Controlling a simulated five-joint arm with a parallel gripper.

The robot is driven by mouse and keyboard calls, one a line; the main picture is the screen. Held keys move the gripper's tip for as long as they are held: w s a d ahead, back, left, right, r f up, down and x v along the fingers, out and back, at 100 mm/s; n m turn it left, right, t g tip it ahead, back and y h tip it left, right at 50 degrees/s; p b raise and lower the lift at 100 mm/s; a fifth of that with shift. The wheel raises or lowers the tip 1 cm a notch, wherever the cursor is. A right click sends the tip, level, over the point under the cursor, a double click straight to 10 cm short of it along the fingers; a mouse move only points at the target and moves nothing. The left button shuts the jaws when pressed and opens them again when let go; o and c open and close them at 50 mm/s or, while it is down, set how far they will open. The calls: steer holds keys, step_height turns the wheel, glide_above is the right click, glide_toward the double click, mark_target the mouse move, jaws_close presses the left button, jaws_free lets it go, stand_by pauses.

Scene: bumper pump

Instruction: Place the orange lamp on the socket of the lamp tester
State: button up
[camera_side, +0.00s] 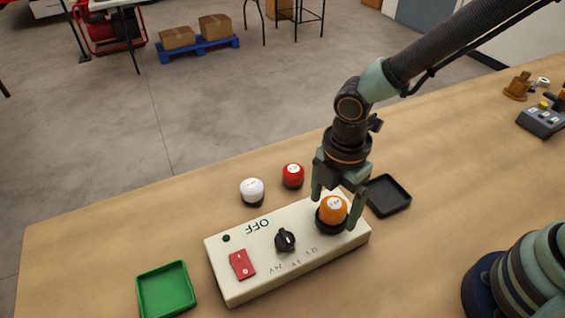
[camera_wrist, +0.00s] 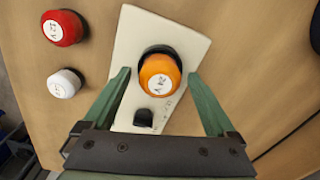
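The orange lamp (camera_side: 333,209) sits upright at the black socket (camera_side: 323,227) on the right end of the cream lamp tester (camera_side: 295,273). In the wrist view the lamp (camera_wrist: 160,75) covers most of the socket, whose dark rim shows around it. My gripper (camera_side: 336,210) is over that end of the tester with its green fingers on either side of the lamp. In the wrist view the fingers (camera_wrist: 160,92) stand wide apart, with gaps between them and the lamp. Whether the lamp is fully seated is hard to tell.
A white lamp (camera_side: 252,192) and a red lamp (camera_side: 293,176) stand behind the tester. A black tray (camera_side: 388,195) lies right of it, a green tray (camera_side: 166,289) left. The tester carries a black knob (camera_side: 285,240), a red switch (camera_side: 242,264) and an OFF label.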

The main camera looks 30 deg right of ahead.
mark_target(334, 203)
steer(key=shift+r, duration=0.15)
step_height(334, 203, up, 12)
steer(key=d+r+m+t, duration=0.2)
steer(key=d+r+m, duration=0.1)
steer(key=d+m, duration=0.7)
steer(key=d+r+m+t, duration=0.3)
steer(key=d+m, duration=0.7)
steer(key=m, duration=0.1)
steer(key=shift+d+t, duration=0.3)
steer(key=shift+d, duration=0.1)
